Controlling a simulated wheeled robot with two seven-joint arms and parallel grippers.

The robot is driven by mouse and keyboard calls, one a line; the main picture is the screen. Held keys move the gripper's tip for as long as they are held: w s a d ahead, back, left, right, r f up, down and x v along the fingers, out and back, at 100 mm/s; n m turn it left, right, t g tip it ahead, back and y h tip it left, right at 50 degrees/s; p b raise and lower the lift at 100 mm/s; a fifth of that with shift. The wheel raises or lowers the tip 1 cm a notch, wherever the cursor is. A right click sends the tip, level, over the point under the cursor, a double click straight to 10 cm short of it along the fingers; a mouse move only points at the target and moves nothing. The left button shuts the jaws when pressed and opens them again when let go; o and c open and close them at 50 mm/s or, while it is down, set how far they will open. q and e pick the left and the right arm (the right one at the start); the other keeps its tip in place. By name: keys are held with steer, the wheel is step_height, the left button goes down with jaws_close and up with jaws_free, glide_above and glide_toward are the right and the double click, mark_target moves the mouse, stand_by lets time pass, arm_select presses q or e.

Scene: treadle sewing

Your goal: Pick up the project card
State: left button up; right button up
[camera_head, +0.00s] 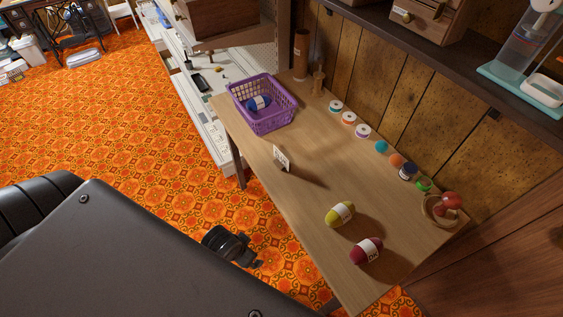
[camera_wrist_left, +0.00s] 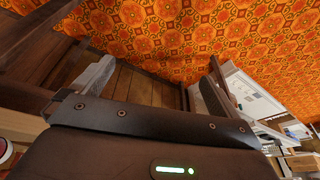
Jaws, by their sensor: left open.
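The project card (camera_head: 282,157) is a small white card with dark print, standing upright on the wooden table (camera_head: 320,170) near its left edge, in front of the purple basket. My left gripper (camera_wrist_left: 157,72) is open in the left wrist view, with nothing between its two fingers. Wood panelling and orange carpet show beyond them. In the head view, a dark part of my arm hangs over the carpet left of the table, apart from the card. I cannot make out the card in the wrist view. My right gripper is not in view.
Several spools line the wall side, beside a red pincushion (camera_head: 447,202). The table's middle is clear.

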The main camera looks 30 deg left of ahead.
arm_select(q)
step_height(320, 180, up, 5)
steer(key=w+a+t, duration=0.1)
steer(key=w, duration=0.1)
steer(key=m+t+h, duration=0.3)
steer(key=t+h, duration=0.3)
steer(key=t, duration=0.2)
glide_toward(281, 153)
steer(key=w, duration=0.1)
steer(key=shift+d+x, duration=0.1)
steer(key=shift+x, duration=1.4)
steer(key=shift+d+x, duration=0.15)
steer(key=shift+x, duration=1.4)
steer(key=x, duration=0.2)
steer(key=p+x, duration=0.1)
steer(key=x, duration=0.2)
steer(key=shift+s+a+f, duration=0.1)
steer(key=shift+a+f, duration=0.05)
steer(key=shift+f, duration=0.05)
steer(key=c, duration=0.9)
